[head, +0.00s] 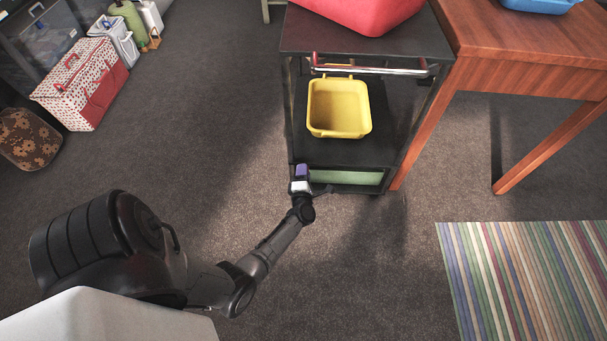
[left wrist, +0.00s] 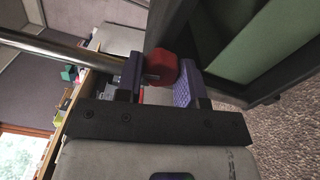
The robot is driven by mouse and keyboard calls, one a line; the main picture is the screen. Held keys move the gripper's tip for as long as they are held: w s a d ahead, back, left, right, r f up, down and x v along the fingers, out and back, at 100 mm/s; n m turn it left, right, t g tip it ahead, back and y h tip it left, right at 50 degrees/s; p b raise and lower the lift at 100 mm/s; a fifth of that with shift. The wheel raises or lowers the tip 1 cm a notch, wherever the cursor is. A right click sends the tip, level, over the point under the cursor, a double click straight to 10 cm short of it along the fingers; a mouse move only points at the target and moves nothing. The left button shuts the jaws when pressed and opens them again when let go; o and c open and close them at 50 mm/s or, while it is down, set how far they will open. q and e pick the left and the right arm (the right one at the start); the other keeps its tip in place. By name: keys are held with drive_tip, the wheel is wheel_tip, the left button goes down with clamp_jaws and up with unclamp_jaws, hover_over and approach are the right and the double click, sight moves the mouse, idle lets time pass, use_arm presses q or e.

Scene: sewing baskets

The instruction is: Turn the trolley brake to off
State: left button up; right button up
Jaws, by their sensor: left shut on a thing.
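The trolley (head: 340,152) is a black frame cart with a chrome handle bar (head: 370,69) across its front. My left gripper (head: 302,172), with purple finger pads, is at the trolley's lower front left corner. In the left wrist view a small red knob (left wrist: 162,66), which looks like the brake control, sits between the two purple fingers, and the gripper is shut on it. The knob is hidden behind the gripper in the head view, and no off mark can be read. My right gripper is not in view.
A yellow bin (head: 339,108) stands on the trolley's middle shelf and a red bin (head: 362,12) on top. A green panel or bin (head: 345,177) shows low down. A wooden table (head: 530,70) stands close on the right. A striped rug (head: 530,280) lies front right.

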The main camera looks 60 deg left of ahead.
use_arm(q)
drive_tip(key=shift+w+f+n+b, duration=0.1)
drive_tip(key=shift+n+b, duration=2.05)
drive_tip(key=shift+n, duration=1.7)
drive_tip(key=shift+f+n+b, duration=0.1)
drive_tip(key=shift+n+b, duration=2)
drive_tip(key=shift+n, duration=1.75)
drive_tip(key=shift+r, duration=0.1)
drive_tip(key=o, duration=0.9)
drive_tip(key=shift+d, duration=0.1)
